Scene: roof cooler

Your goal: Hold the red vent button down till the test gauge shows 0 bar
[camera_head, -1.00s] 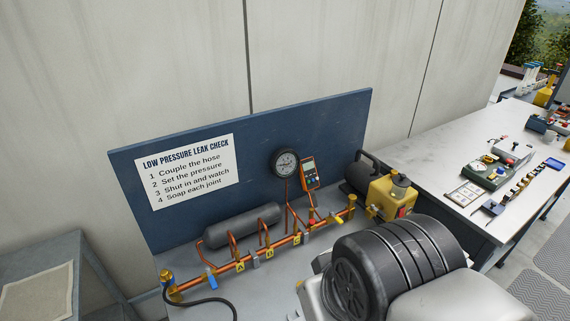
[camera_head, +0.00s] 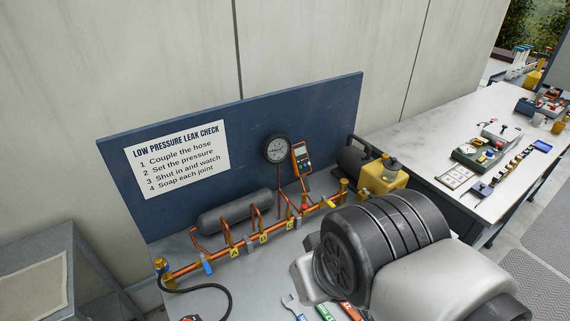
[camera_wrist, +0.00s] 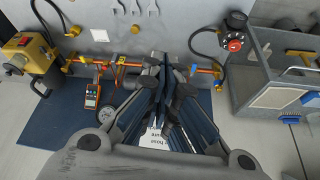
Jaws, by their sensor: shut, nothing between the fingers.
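The round test gauge (camera_head: 276,149) is mounted on the blue panel (camera_head: 330,105). Its dial is too small to read. A small red spot (camera_head: 304,206) on the copper pipework below may be the vent button; I cannot be sure. In the wrist view the copper pipe (camera_wrist: 140,69) runs across behind my gripper (camera_wrist: 170,72), and the gauge (camera_wrist: 104,115) is seen at its left. My gripper is shut and empty, its fingers overlapping the pipe in the picture; the gap between them cannot be judged. My gripper does not show in the head view, where my arm covers the lower right.
An orange handheld meter (camera_head: 302,158) hangs beside the gauge. A grey cylinder (camera_head: 235,211) lies behind the pipe. A yellow pump (camera_head: 382,178) stands at the pipe's right end. A black hose (camera_head: 222,287) curls at its left end. A white-topped bench (camera_head: 440,135) stands at right.

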